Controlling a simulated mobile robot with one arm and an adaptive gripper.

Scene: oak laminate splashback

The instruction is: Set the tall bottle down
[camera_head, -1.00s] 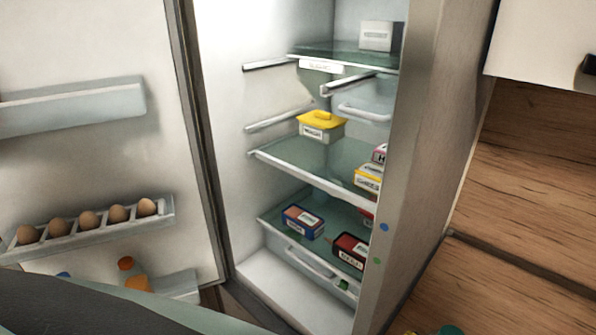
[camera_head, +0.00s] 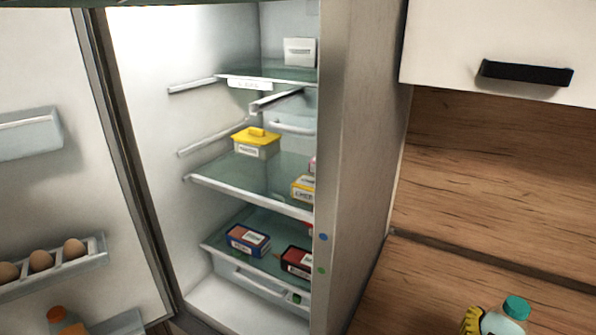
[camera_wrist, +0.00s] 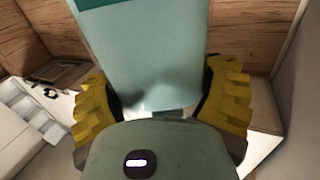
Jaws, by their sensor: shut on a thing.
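The tall bottle (camera_head: 506,320), pale with a teal cap, shows at the lower right of the head view; its lower part is cut off by the frame. In the wrist view the bottle (camera_wrist: 145,60) fills the upper middle, pale blue-green with a darker teal band at the top edge. My gripper (camera_wrist: 160,105) has ridged yellow fingers on both sides of it and is shut on it. One yellow finger of my gripper (camera_head: 473,321) shows beside the bottle in the head view. The bottle's base and what is beneath it are hidden there.
An open fridge holds a yellow-lidded tub (camera_head: 256,142), a blue box (camera_head: 248,240), a dark red box (camera_head: 297,262) and a white box (camera_head: 300,52) on shelves. Eggs (camera_head: 41,261) sit in the door rack. A wooden splashback (camera_head: 500,180) lies under a white cupboard (camera_head: 500,35).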

